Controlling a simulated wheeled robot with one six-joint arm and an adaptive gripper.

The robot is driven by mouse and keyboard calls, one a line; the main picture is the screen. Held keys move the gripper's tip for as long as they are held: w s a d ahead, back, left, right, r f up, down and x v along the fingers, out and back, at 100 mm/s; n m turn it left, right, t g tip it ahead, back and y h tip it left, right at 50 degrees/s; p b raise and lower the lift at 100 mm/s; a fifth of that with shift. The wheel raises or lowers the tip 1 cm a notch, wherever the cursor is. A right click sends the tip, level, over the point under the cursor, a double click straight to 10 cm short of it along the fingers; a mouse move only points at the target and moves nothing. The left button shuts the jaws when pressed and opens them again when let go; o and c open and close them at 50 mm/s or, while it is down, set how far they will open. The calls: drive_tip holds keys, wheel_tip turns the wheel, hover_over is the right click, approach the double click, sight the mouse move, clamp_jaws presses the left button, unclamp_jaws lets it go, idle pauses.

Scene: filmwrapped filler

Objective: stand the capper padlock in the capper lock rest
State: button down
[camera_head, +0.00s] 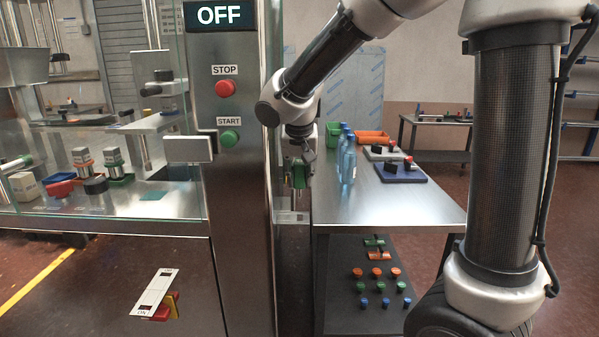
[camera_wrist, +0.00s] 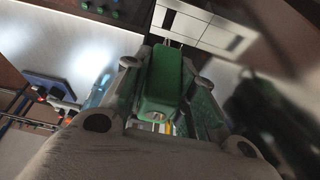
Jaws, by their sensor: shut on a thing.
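My gripper (camera_head: 302,176) hangs just right of the steel control column, beside the left edge of the steel table. It is shut on a green block-like thing, which I take to be the capper padlock (camera_wrist: 162,80). In the wrist view, the green body sits between the two fingers of my gripper (camera_wrist: 168,65), with a round metal detail at its near end. In the head view, the fingers partly hide it. I cannot tell which thing is the capper lock rest.
The steel table (camera_head: 400,208) carries blue bottles (camera_head: 347,158), a green bin (camera_head: 333,157), an orange bin (camera_head: 372,137) and a blue tray (camera_head: 402,174). Coloured knobs (camera_head: 376,287) sit on its lower shelf. The control column (camera_head: 237,250) and glass-fronted machine stand left.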

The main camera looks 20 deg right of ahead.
sight(300, 199)
drive_tip(key=shift+f, duration=4.45)
drive_tip(key=shift+s+f, duration=0.1)
drive_tip(key=shift+f, duration=0.25)
drive_tip(key=c, duration=1.1)
unclamp_jaws()
